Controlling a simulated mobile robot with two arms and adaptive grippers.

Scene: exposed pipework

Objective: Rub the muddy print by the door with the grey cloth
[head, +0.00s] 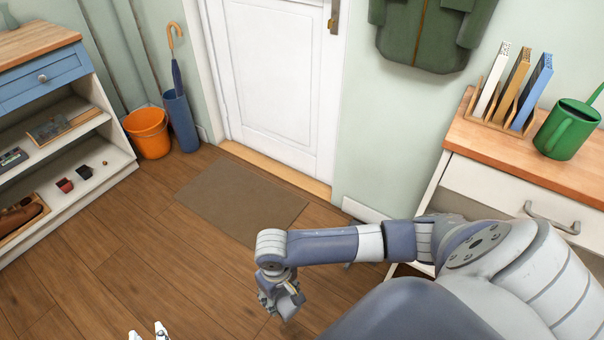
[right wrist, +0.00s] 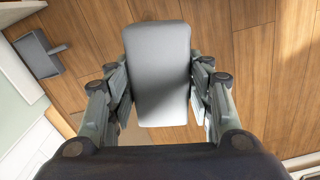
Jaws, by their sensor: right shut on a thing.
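My right gripper (head: 280,303) hangs over the wooden floor, in front of the brown doormat. In the right wrist view its fingers (right wrist: 160,95) are shut on the sides of a smooth grey block-like thing (right wrist: 162,60), which I take to be the folded grey cloth. The white door (head: 275,80) is shut at the back. I cannot make out a muddy print in either view; the arm or cloth may hide it. Two small pale tips (head: 148,333) at the bottom edge look like my left gripper, mostly cut off.
The doormat (head: 240,198) lies before the door. An orange bucket (head: 148,132) and a blue umbrella stand (head: 180,122) are left of it. A shelf unit (head: 60,185) stands left, a drawer cabinet (head: 500,185) right. A dark grey dustpan (right wrist: 38,57) shows in the wrist view.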

